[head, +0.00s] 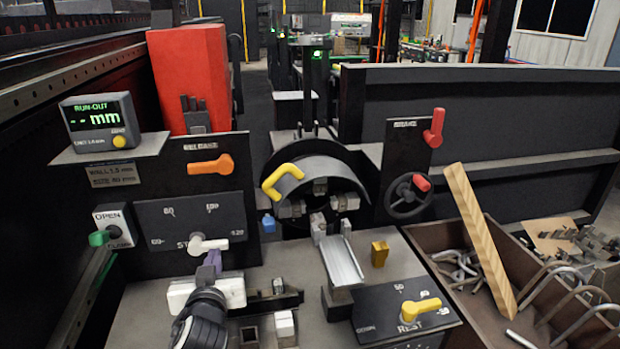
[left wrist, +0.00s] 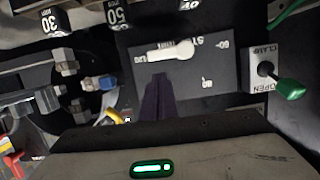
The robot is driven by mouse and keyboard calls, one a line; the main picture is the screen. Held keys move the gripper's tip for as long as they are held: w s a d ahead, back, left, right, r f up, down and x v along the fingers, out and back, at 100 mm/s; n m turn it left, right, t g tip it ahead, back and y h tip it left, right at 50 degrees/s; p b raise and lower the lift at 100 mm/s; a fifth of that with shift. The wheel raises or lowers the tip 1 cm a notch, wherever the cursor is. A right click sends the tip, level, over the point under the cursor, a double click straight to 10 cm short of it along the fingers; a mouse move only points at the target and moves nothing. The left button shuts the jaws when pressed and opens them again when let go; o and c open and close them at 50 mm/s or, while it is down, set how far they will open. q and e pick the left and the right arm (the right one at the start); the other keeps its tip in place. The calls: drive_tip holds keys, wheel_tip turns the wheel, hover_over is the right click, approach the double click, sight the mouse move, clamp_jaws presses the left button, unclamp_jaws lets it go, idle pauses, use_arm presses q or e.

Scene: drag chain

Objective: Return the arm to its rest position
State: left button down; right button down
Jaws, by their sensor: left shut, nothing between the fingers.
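My left gripper (head: 213,260) comes in from the bottom left in the head view. Its dark purple fingers are shut together with nothing between them. The fingertips are just below the white lever (head: 208,244) on the dark dial panel (head: 180,222). In the left wrist view the shut fingers (left wrist: 157,95) point at the panel, with the white lever (left wrist: 170,50) just beyond the tips. I cannot tell whether they touch it. My right gripper is in neither view.
A green-handled clamp switch (head: 105,236) and an orange lever (head: 211,165) are near the panel. A chuck with a yellow handle (head: 283,180) is at centre. A yellow lever (head: 420,308) and a metal channel (head: 341,260) are to the right. A bin (head: 410,240) holds a wooden bar (head: 480,240).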

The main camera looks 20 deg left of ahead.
use_arm(q)
drive_tip(key=s+d+m+t+h+p, duration=0.2)
drive_tip(key=d+m+t+h+p, duration=0.15)
drive_tip(key=d+m, duration=0.6)
drive_tip(key=s+d+f+n+g+h+b, duration=0.1)
drive_tip(key=s+d+f+g+h, duration=0.2)
drive_tip(key=s+f, duration=0.9)
drive_tip(key=s+d+f+n+g+h+b, duration=0.1)
drive_tip(key=s+d+f+g, duration=0.4)
drive_tip(key=s+f, duration=0.7)
drive_tip(key=shift+s+f+g+h+b, duration=0.25)
drive_tip(key=shift+f+g+h+b, duration=0.1)
drive_tip(key=shift+f+h+b, duration=0.5)
drive_tip(key=shift+a+r+n, duration=0.15)
drive_tip(key=shift+r+n, duration=0.05)
drive_tip(key=shift+n, duration=0.15)
